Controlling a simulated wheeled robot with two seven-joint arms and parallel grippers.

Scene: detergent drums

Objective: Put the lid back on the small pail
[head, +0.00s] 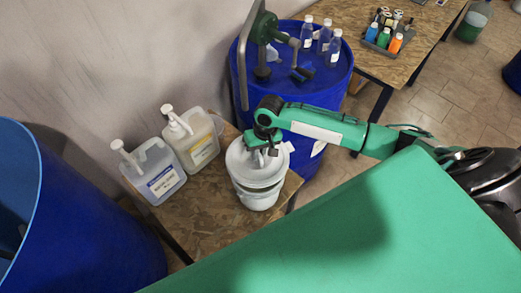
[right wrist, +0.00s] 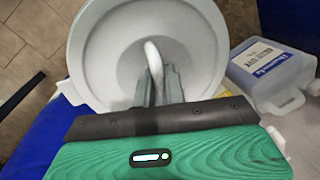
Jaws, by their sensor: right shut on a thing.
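The small white pail (head: 258,198) stands on the wooden table. Its pale round lid (head: 238,160) is over the pail's mouth, slightly tilted in the head view. I cannot tell whether its rim touches the pail all round. The lid also fills the upper part of the right wrist view (right wrist: 110,60). My right gripper (head: 266,152) is above the lid, its fingers (right wrist: 158,85) shut on the lid's curved handle (right wrist: 152,55). The inside of the pail is hidden. My left gripper is not in view.
Two pump jugs (head: 155,172) (head: 193,138) stand close left of the pail. A blue drum (head: 310,95) with a green hand pump (head: 263,28) and several bottles is just behind it. Another large blue drum (head: 85,230) is at left.

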